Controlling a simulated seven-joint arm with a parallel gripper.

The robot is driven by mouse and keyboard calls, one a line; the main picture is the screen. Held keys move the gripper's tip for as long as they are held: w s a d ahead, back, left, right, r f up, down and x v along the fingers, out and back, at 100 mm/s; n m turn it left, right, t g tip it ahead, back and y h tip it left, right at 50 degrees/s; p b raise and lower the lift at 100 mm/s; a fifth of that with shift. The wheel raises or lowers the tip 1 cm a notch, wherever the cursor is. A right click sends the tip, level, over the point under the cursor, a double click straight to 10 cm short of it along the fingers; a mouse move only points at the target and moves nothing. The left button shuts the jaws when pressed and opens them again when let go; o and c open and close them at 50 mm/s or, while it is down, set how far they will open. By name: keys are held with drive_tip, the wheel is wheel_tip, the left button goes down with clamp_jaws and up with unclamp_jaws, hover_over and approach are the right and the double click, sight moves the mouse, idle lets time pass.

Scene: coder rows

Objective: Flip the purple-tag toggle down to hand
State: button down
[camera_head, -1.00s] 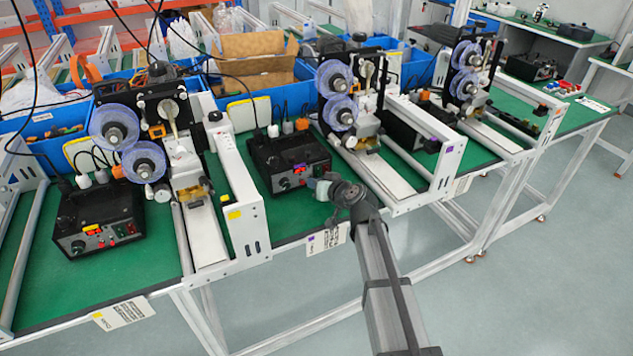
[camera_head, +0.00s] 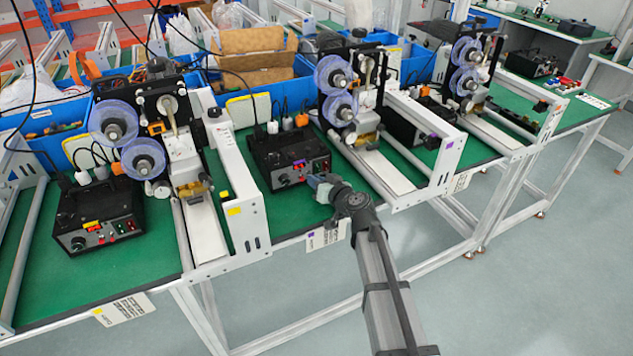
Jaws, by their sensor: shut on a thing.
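The black control box (camera_head: 287,158) with the purple tag (camera_head: 299,163) stands on the green bench in the middle. Its front panel has a dark knob (camera_head: 285,180) at left and small red and green parts (camera_head: 319,166) at right. My gripper (camera_head: 313,181) is at the right part of this panel, in front of and just below those parts. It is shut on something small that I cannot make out. The toggle lever is too small or hidden by my gripper, so its position cannot be told.
A similar box (camera_head: 98,222) with a yellow tag stands at left. Machines with blue-purple reels and white rails (camera_head: 236,185) flank the middle box. A label card with a purple corner (camera_head: 327,235) hangs at the bench's front edge. Open floor lies at right.

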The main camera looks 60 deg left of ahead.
drive_tip(key=c, duration=1.2)
unclamp_jaws()
drive_tip(key=shift+d, duration=0.1)
drive_tip(key=v, duration=1.3)
drive_tip(key=shift+w+d, duration=0.1)
drive_tip(key=shift+d, duration=0.15)
